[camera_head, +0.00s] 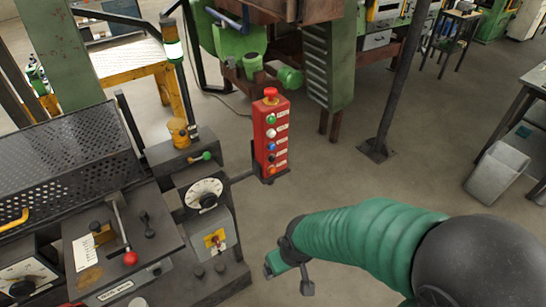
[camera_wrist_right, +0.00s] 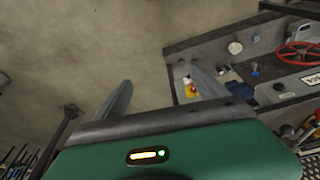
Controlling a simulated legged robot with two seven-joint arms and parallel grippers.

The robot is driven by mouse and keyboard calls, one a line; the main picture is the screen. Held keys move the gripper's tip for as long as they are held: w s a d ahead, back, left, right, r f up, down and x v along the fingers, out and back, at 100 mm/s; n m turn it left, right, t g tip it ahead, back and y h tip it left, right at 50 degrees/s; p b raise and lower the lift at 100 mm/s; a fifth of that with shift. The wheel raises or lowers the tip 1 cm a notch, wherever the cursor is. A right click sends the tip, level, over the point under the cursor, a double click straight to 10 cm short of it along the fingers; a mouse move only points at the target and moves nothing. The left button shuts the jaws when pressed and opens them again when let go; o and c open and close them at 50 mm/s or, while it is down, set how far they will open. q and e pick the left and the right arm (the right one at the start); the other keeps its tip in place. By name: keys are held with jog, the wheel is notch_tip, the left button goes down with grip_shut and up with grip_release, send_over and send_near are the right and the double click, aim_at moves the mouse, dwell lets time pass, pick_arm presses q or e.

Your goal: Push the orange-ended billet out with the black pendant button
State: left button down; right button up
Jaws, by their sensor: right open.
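The red pendant box (camera_head: 283,135) hangs upright on an arm beside the grey control console. Its face carries a column of buttons with labels beside them. Under the red mushroom button (camera_head: 270,92) are green, white and blue buttons, then the black button (camera_head: 271,157), then an orange one at the bottom. My right gripper (camera_head: 287,280) is open and empty, below the pendant and apart from it. No billet is visible. My left gripper is not in view.
The console (camera_head: 190,215) at the left has a dial, a yellow switch plate and a red-knobbed lever (camera_head: 130,258). A green-framed machine (camera_head: 330,50) and a dark post (camera_head: 395,80) stand behind the pendant.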

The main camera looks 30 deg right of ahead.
dwell(0.4)
grip_shut()
dwell(0.4)
dwell(1.2)
